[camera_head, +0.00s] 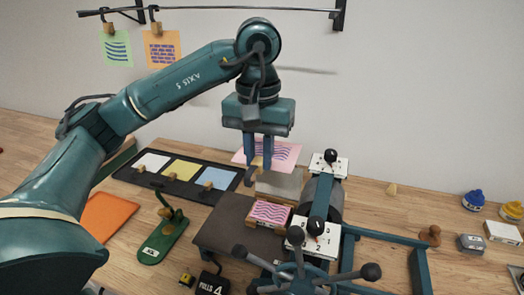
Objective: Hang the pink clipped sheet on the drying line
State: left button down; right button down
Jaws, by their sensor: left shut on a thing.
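The pink sheet (282,151) with wavy purple lines shows behind the fingers of my left gripper (258,172), at the middle of the view. My left gripper points down and is shut on it; a wooden clip appears between the fingers, partly hidden. The sheet looks tilted back, and whether it touches the table cannot be told. The drying line (235,8) is a dark rod along the wall at the top, on brackets. A green sheet (117,50) and an orange sheet (161,50) hang from it by clips at its left. My right gripper is not in view.
A small press with a spoked wheel (300,265), a roller and a pink print block (270,213) stands below my gripper. A black tray (133,176) with white, yellow and blue sheets lies left. Ink pots (473,200) stand right. The line's right part is bare.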

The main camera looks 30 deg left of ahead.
pick_arm(q)
jog(key=s+d+r, duration=0.2)
jog(key=s, duration=0.6)
jog(key=shift+r, duration=0.2)
jog(key=shift+w, duration=0.15)
